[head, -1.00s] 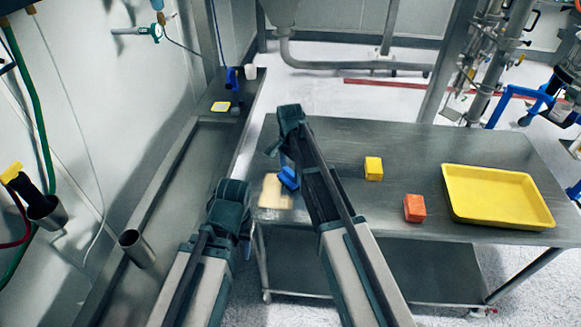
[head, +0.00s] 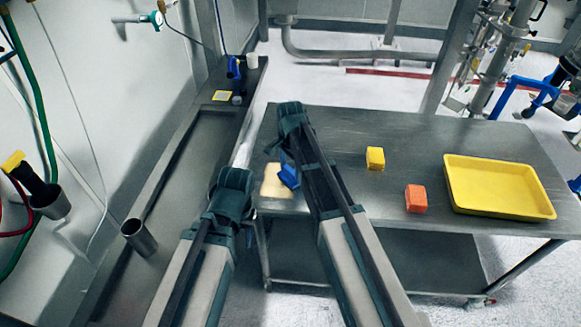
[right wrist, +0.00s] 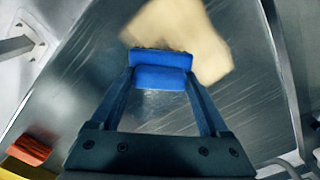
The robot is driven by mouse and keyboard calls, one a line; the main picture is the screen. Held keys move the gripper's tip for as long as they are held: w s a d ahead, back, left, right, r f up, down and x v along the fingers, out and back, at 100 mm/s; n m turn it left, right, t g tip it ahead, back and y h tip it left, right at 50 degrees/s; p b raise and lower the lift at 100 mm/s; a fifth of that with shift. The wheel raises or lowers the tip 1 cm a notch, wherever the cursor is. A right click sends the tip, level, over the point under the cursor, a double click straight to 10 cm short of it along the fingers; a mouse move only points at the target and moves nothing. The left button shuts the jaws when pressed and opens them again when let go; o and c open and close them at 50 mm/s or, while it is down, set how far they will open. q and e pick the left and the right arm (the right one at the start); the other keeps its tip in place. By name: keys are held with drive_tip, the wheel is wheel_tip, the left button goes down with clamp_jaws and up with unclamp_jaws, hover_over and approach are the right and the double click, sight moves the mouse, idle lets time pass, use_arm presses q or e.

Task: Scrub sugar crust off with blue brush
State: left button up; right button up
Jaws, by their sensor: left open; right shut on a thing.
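A pale beige patch of sugar crust (head: 274,184) lies at the left end of the steel table. It also shows in the right wrist view (right wrist: 190,32). The blue brush (head: 289,176) is at the patch's right edge in the head view. In the right wrist view the blue brush (right wrist: 160,70) is clamped between the fingers of my right gripper (right wrist: 160,82), bristle side toward the patch. Whether the bristles touch the crust is unclear. My left gripper (head: 236,182) is left of the table, near the trough, holding nothing visible; its fingers are largely hidden.
A yellow block (head: 375,158), an orange block (head: 416,198) and a yellow tray (head: 500,212) stand on the steel table (head: 330,135) to the right. A long steel trough (head: 190,170) runs along the left wall. A metal cup (head: 138,238) is attached at its near side.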

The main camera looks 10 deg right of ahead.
sight(289, 183)
drive_tip(key=shift+s+a+f, duration=0.1)
drive_tip(key=shift+s+a, duration=0.15)
drive_tip(key=shift+s, duration=0.5)
drive_tip(key=shift+s+a+f, duration=0.1)
drive_tip(key=shift+s+a, duration=0.1)
drive_tip(key=shift+s, duration=0.55)
drive_tip(key=shift+s+a+r, duration=0.1)
drive_tip(key=shift+s+a, duration=0.15)
drive_tip(key=shift+s, duration=0.6)
drive_tip(key=shift+s+a+r, duration=0.1)
drive_tip(key=shift+s+a, duration=0.1)
drive_tip(key=shift+s, duration=0.6)
drive_tip(key=shift+w+a+f, duration=0.1)
drive_tip(key=shift+w+a, duration=0.1)
drive_tip(key=shift+a, duration=0.4)
drive_tip(key=shift+w+a+f, duration=0.1)
drive_tip(key=shift+w+a, duration=0.05)
drive_tip(key=shift+a, duration=0.4)
drive_tip(key=shift+w+d+r, duration=0.1)
drive_tip(key=shift+w+d, duration=0.15)
drive_tip(key=shift+w, duration=0.65)
drive_tip(key=shift+w+d, duration=0.25)
drive_tip(key=shift+w, duration=0.65)
drive_tip(key=shift+w+d, duration=0.35)
drive_tip(key=shift+w, duration=0.75)
drive_tip(key=shift+w+d, duration=0.3)
drive_tip(key=shift+w, duration=0.85)
drive_tip(key=shift+w+d, duration=0.35)
drive_tip(key=shift+w, duration=0.75)
